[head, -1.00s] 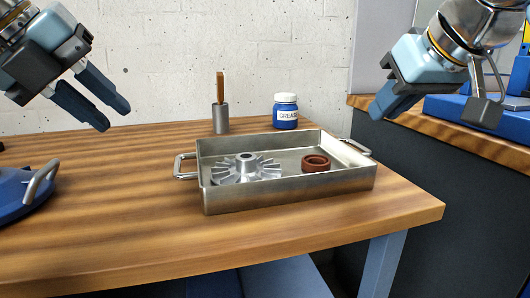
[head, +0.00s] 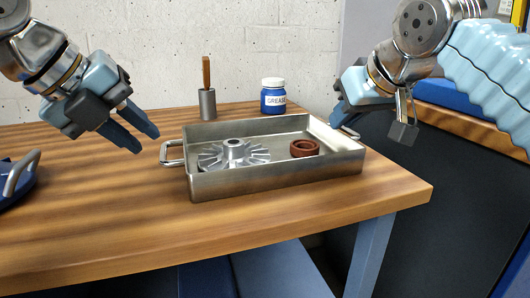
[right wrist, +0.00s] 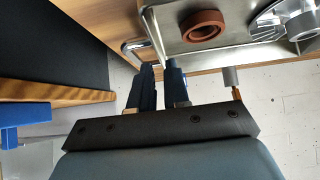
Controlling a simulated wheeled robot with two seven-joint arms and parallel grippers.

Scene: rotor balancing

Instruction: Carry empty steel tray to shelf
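The steel tray (head: 275,175) stands on the wooden bench and is not empty. It holds a grey finned rotor (head: 234,153) and a brown ring (head: 304,148); the ring (right wrist: 203,25) and part of the rotor also show in the right wrist view. My left gripper (head: 148,142) is open and empty, above and left of the tray's left handle (head: 172,153). My right gripper (head: 338,118) is close to the tray's right handle (right wrist: 135,48). Its fingers (right wrist: 160,66) are slightly apart with nothing seen between them.
A grease jar (head: 273,97) and a grey holder with a wooden-handled tool (head: 207,103) stand behind the tray. A blue object with a metal handle (head: 20,175) lies at the left. The bench front is clear. A second wooden-topped surface (head: 465,125) is at the right.

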